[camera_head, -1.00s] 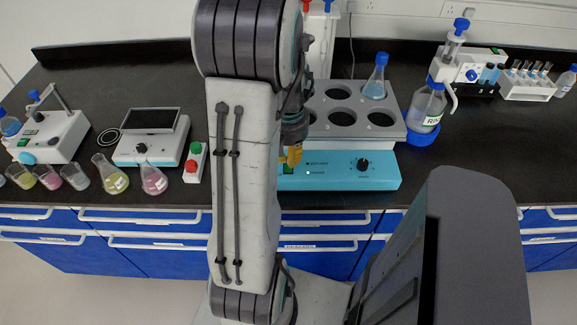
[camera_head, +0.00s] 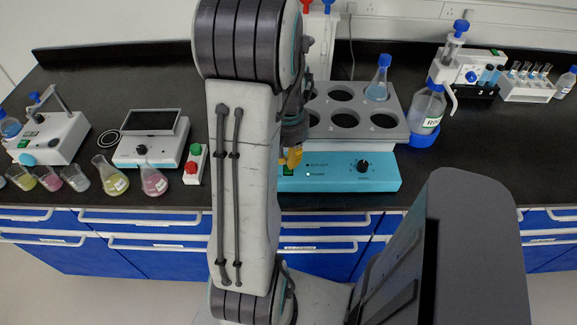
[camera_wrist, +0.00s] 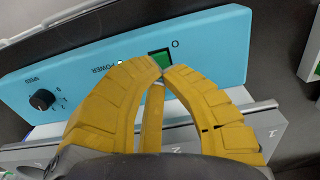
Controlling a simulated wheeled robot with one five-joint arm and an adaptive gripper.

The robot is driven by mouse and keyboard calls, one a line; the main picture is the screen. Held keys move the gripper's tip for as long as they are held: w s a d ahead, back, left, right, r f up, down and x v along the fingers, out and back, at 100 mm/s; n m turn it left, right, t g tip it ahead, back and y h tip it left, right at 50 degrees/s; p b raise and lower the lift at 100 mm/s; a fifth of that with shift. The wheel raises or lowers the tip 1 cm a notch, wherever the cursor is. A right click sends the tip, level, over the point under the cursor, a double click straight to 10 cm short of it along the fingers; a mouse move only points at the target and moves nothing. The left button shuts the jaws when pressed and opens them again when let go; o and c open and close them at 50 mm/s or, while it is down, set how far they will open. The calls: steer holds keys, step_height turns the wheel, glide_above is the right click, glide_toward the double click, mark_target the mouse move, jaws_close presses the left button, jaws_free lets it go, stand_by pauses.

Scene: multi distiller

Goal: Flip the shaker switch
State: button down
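The shaker (camera_head: 335,180) has a turquoise front panel and a grey platform with round holes on top. A flask of blue liquid (camera_head: 378,78) stands in its back right hole. In the wrist view, the green switch (camera_wrist: 159,58) sits on the panel between the "POWER" label and an "O" mark. A small light beside the label looks lit. My gripper (camera_wrist: 162,71) has its yellow fingertips together and empty, right at the switch's edge. They cover part of it, and I cannot tell whether they touch it. In the head view my gripper (camera_head: 290,157) is partly behind my arm.
A speed knob (camera_wrist: 42,99) is on the same panel. A bottle dispenser (camera_head: 427,105) stands close right of the shaker. A small box with red and green buttons (camera_head: 194,165), a stirrer (camera_head: 150,150) and several flasks stand to the left. My arm hides the shaker's left end.

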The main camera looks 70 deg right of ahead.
mark_target(288, 171)
steer(key=shift+f+b, duration=1.6)
steer(key=shift+f, duration=0.25)
stand_by(1.4)
steer(key=shift+r, duration=0.1)
steer(key=shift+r+p, duration=2.85)
steer(key=shift+r, duration=0.6)
